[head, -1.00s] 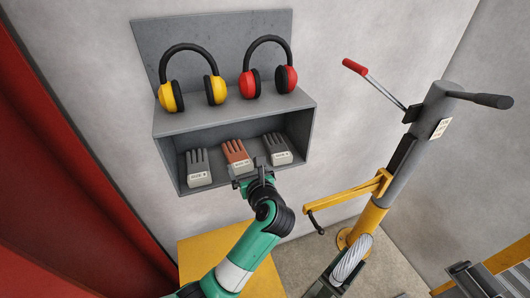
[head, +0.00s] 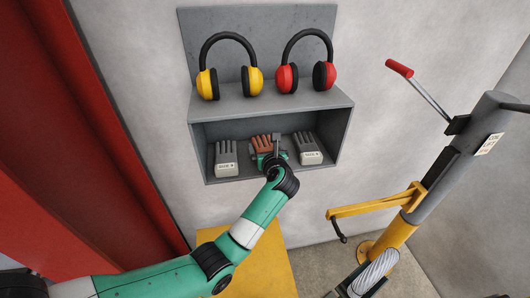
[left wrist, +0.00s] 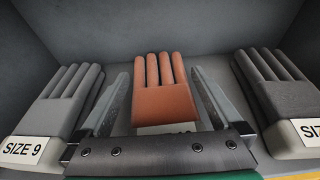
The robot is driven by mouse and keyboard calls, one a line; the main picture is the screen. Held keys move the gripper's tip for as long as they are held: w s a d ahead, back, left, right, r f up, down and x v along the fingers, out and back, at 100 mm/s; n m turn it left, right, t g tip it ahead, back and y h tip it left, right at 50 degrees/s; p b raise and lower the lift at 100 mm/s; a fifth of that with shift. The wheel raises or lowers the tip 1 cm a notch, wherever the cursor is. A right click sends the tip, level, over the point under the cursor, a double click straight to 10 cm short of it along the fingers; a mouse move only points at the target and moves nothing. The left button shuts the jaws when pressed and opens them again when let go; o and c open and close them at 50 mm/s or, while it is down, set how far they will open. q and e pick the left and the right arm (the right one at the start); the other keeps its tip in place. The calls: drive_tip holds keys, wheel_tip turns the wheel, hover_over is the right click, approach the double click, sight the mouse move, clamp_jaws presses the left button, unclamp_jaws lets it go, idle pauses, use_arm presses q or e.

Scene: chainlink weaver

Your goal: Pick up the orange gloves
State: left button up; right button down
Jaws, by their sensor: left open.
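The orange gloves (head: 261,144) stand in the middle of the open shelf compartment, between two grey pairs. In the left wrist view the orange gloves (left wrist: 165,95) show fingers up, between my left gripper's two fingers and a little beyond its base. My left gripper (head: 272,147) is at the compartment; in the left wrist view its jaws (left wrist: 162,92) are open, one finger on each side of the gloves with gaps visible. The lower part and label of the orange gloves are mostly hidden by the gripper. My right gripper is not in view.
Grey gloves (left wrist: 60,100) marked size 9 stand left of the orange pair, and other grey gloves (left wrist: 275,90) stand right. Yellow earmuffs (head: 207,84) and red earmuffs (head: 287,78) sit on the shelf top (head: 270,108). A yellow-armed machine (head: 375,205) stands to the right.

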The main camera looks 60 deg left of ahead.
sight(263, 147)
use_arm(q)
drive_tip(key=shift+a, duration=0.1)
drive_tip(key=shift+c, duration=0.3)
drive_tip(key=c, duration=1.1)
drive_tip(key=shift+r, duration=0.35)
drive_tip(key=r, duration=0.1)
drive_tip(key=r+p, duration=0.2)
drive_tip(key=shift+s+r, duration=0.3)
drive_tip(key=shift+r, duration=0.1)
drive_tip(key=s+d+r+p, duration=0.1)
drive_tip(key=s+d+r, duration=0.1)
drive_tip(key=s, duration=0.2)
drive_tip(key=s+d+r+p, duration=0.1)
drive_tip(key=s+d+r, duration=0.1)
drive_tip(key=s+r, duration=0.1)
drive_tip(key=s+d+r+p, duration=0.1)
drive_tip(key=s+d+r, duration=0.1)
drive_tip(key=s, duration=0.3)
drive_tip(key=shift+r, duration=0.75)
